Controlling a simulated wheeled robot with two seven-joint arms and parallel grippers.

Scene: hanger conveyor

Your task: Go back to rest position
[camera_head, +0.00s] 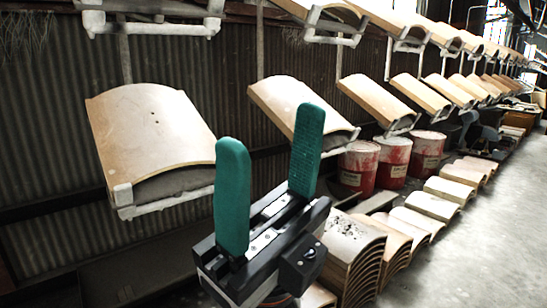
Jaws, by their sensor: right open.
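My right gripper (270,165) is in the lower middle of the head view, with its two green fingers pointing up and spread apart. Nothing is between the fingers. Behind it, curved tan panels hang on white frames. The nearest hanging panel (150,135) is to the left of the gripper. Another hanging panel (275,95) is partly hidden behind the right finger. I cannot tell how far the fingers are from these panels. My left gripper does not show.
Stacked curved panels (352,245) stand on the floor at the lower right, and more lie in a row beyond. Red and white drums (393,160) stand behind them. A corrugated wall (50,120) closes the left. The concrete floor (490,240) at the right is clear.

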